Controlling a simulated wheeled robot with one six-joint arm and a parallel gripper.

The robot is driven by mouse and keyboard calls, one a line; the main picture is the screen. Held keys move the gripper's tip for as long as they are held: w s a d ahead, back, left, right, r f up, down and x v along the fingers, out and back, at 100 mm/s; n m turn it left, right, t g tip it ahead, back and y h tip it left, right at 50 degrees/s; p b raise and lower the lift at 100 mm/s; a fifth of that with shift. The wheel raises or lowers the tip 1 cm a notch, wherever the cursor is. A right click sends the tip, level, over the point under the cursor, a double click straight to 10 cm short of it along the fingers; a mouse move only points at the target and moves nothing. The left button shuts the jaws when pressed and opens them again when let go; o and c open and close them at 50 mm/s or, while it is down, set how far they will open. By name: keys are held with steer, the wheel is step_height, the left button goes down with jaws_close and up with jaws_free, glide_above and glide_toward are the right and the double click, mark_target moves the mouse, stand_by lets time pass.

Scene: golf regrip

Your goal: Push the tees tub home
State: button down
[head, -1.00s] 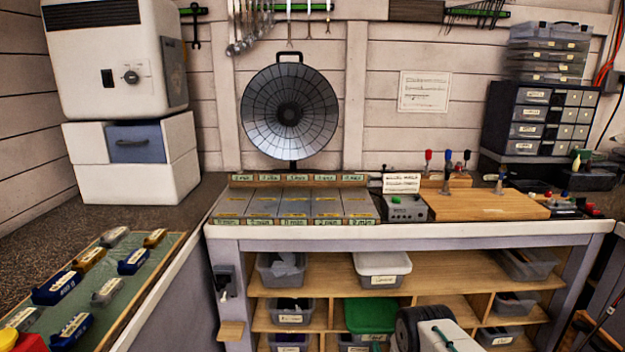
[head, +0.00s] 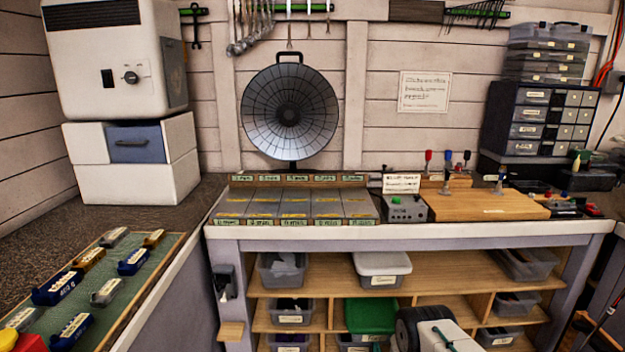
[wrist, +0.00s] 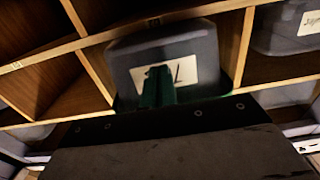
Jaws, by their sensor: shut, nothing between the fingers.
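A tub with a green lid (head: 371,315) sits in the lower shelf bay under the bench, its lid sticking out past the tubs beside it. In the wrist view a grey tub (wrist: 205,52) with a pale label fills the middle bay, with green along its edge; it looks like the same tub. The label's writing is not clearly readable. My gripper (wrist: 159,74) is shut and empty, its fingertips in front of the label; I cannot tell whether they touch it.
Wooden dividers (wrist: 86,62) bound the bay, and another labelled tub (wrist: 287,27) sits in a neighbouring bay. A white-lidded tub (head: 382,268) stands on the shelf above. The bench (head: 450,232) overhangs the shelves.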

steer(key=shift+w, duration=5.15)
steer(key=s, duration=1)
